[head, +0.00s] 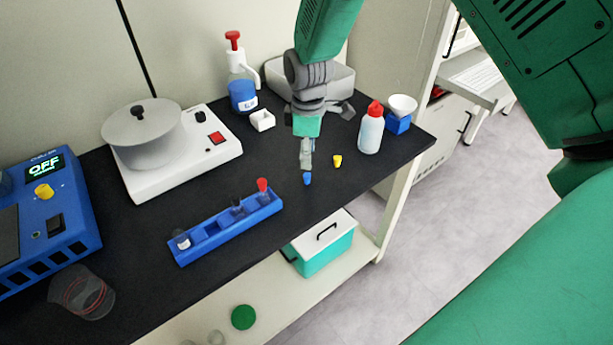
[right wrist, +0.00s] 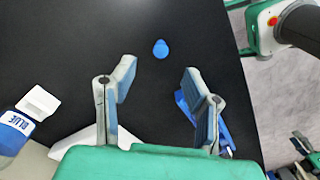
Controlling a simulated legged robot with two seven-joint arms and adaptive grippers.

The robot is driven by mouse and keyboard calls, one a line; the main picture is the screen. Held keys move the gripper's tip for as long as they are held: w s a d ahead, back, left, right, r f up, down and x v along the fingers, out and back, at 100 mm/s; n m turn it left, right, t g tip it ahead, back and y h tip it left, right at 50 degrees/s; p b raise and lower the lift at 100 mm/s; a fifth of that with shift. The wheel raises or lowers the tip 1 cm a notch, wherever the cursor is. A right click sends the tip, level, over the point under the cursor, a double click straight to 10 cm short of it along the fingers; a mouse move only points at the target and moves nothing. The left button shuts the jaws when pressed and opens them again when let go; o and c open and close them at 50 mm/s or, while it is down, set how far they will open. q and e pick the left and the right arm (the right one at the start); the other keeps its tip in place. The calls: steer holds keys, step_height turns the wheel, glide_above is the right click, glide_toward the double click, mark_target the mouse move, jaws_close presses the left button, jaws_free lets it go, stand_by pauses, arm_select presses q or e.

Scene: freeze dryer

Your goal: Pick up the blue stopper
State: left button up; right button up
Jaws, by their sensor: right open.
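The blue stopper (head: 307,179) stands on the black bench top near its front edge, left of a yellow stopper (head: 337,161). My right gripper (head: 306,160) hangs just above and behind the blue stopper in the head view. In the right wrist view, the blue stopper (right wrist: 160,48) lies beyond the fingertips, roughly midway between them. The two fingers of my right gripper (right wrist: 156,85) are spread wide with nothing between them. The stopper looks apart from both fingers. My left gripper is not in view.
A blue rack (head: 225,227) with a red-topped item stands left of the stopper. A red-capped bottle (head: 370,133) and a white funnel on a blue block (head: 398,122) stand to the right.

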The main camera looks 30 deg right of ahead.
mark_target(307, 174)
step_height(307, 174, down, 2)
steer(key=shift+w+a+f, duration=0.1)
steer(key=shift+w+f, duration=0.05)
steer(key=shift+f, duration=0.6)
step_height(307, 174, down, 4)
steer(key=shift+f, duration=0.15)
steer(key=shift+c, duration=0.5)
steer(key=c, duration=0.8)
